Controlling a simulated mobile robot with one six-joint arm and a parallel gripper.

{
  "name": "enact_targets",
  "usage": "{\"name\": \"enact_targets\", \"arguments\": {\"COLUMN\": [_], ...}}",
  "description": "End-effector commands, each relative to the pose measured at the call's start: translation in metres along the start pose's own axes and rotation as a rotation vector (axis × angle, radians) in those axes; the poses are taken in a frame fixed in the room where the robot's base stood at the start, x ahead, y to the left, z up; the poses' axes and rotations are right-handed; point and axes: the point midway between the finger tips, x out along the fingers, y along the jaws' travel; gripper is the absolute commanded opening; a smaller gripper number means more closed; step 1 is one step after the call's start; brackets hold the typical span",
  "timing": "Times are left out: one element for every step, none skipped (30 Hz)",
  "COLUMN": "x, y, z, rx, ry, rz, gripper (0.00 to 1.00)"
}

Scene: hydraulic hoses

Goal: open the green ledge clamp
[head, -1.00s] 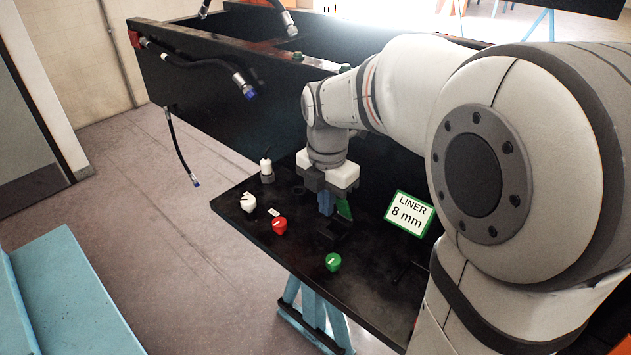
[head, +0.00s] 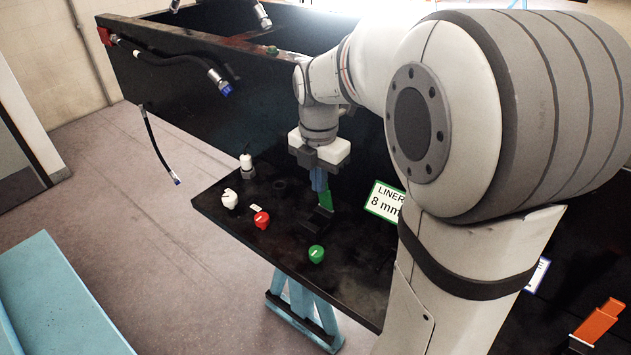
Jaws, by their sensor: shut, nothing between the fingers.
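The green clamp lever (head: 326,201) stands tilted on a small black block (head: 316,220) on the dark ledge. I take it for the green ledge clamp. My gripper (head: 320,187) points down just above and left of the lever, with its blue fingers shut and nothing held. The fingertips are very close to the lever's upper end; I cannot tell whether they touch.
A green knob (head: 316,254), a red knob (head: 262,220) and a white knob (head: 229,199) stand on the ledge. A "LINER 8 mm" sign (head: 384,200) is at right, partly behind my arm. Hoses (head: 175,60) hang at upper left. An orange lever (head: 599,322) shows at lower right.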

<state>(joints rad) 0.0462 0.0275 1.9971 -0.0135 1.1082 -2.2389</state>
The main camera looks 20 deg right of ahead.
Motion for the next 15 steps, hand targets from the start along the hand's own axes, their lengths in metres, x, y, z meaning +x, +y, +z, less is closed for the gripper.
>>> {"name": "enact_targets", "arguments": {"x": [0.000,0.000,0.000,0.001,0.001,0.002,0.003,0.004,0.006,0.008,0.009,0.011,0.001,-0.008,-0.018], "y": [0.000,0.000,0.000,0.000,0.000,0.001,0.001,0.002,0.002,0.003,0.004,0.004,0.005,0.005,0.005], "z": [0.000,0.000,-0.001,-0.002,-0.004,-0.006,-0.009,-0.013,-0.019,-0.024,-0.030,-0.038,-0.035,-0.033,-0.031], "rx": [0.000,0.000,0.000,0.000,0.000,0.000,0.000,-0.001,-0.002,-0.001,-0.003,-0.001,0.002,0.003,0.004], "ry": [0.000,0.000,0.000,0.000,0.000,-0.001,-0.001,-0.001,-0.001,-0.001,-0.001,-0.001,-0.004,-0.005,-0.004], "rz": [0.000,0.000,0.000,0.000,0.001,0.001,0.001,0.001,0.001,0.001,0.000,0.001,0.005,0.006,0.006], "gripper": [0.00,0.00,0.00,0.00,0.00,0.00,0.00,0.00,0.00,0.00,0.00,0.00,0.00,0.00,0.00]}}
